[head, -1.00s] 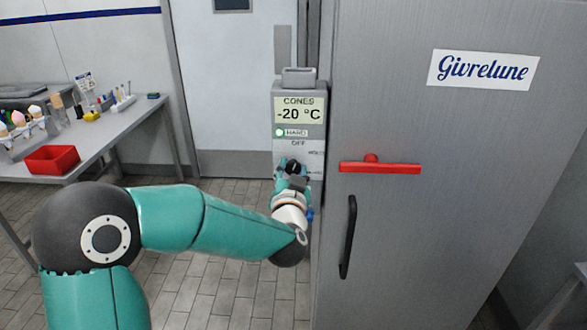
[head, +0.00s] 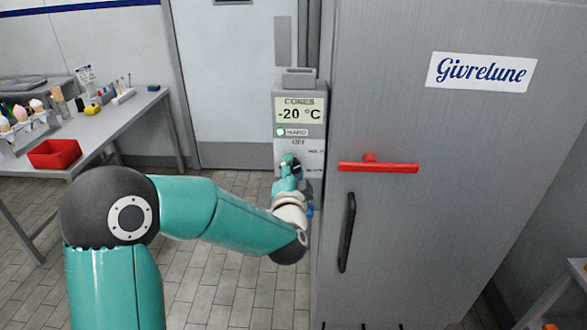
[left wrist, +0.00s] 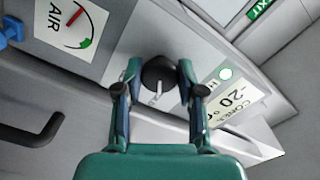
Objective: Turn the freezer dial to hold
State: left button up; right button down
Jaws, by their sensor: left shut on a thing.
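The freezer's control box (head: 286,98) shows a display reading CONES -20 °C. Its lamp beside HARD (head: 280,132) is lit green. OFF is printed below and the hold label sits to the right, partly legible. My left gripper (head: 290,166) is at the dial and largely covers it in the head view. In the left wrist view, the dark round dial (left wrist: 158,72) with a white pointer sits between the fingertips of my left gripper (left wrist: 160,82), which is shut on it. The pointer points down that picture. My right gripper is out of view.
The grey freezer door (head: 450,200) has a red bar (head: 380,167) and a black handle (head: 347,232) close right of my gripper. An AIR gauge (left wrist: 78,22) shows in the left wrist view. A table with a red bin (head: 55,153) stands left; the floor between is free.

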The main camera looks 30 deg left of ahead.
pick_arm(q)
jog(key=shift+d+f, duration=0.1)
jog(key=shift+d, duration=0.1)
jog(key=o, duration=1.1)
jog(key=shift+w, duration=0.1)
jog(key=shift+o, duration=0.2)
jog(key=shift+a, duration=0.1)
jog(key=v, duration=1.2)
